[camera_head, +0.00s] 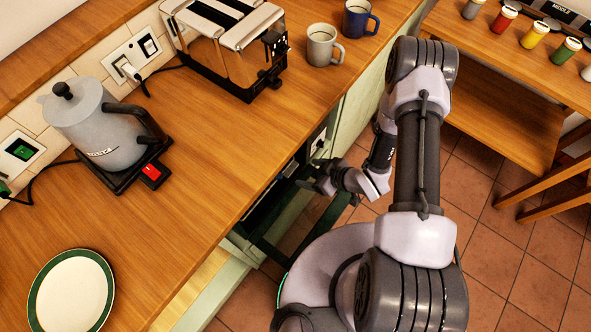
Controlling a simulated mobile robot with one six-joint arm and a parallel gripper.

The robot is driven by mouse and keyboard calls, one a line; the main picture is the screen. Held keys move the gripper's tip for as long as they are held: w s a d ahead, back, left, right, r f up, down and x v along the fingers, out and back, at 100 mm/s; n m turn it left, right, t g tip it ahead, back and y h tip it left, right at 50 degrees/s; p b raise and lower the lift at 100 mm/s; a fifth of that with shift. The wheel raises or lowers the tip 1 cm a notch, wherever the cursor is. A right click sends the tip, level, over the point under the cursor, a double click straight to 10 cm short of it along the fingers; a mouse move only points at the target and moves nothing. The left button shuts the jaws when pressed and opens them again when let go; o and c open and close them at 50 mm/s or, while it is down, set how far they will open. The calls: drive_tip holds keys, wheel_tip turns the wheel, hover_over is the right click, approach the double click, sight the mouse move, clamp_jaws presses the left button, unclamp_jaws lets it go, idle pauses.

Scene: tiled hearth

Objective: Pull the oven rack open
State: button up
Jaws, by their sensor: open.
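The oven (318,140) is built in below the wooden counter, and only a narrow strip of its front shows past the counter edge. A dark green frame (300,258) juts out from it low down above the floor; it looks like the lowered oven door, with a paler panel inside. I cannot make out the rack, as the counter edge and my arm hide the oven's inside. My gripper (312,183) is open, close to the oven front above the frame. I cannot tell whether it touches anything.
On the counter (195,215) stand a kettle (100,125), a toaster (228,50), a grey mug (321,45), a blue mug (357,20) and a green-rimmed plate (72,292). A wooden shelf unit (510,120) with several jars stands at the right. Tiled floor (500,255) is clear at lower right.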

sight(292, 170)
drive_tip(key=b+x, duration=0.2)
drive_tip(key=x, duration=0.6)
drive_tip(key=shift+w+a, duration=0.1)
clamp_jaws()
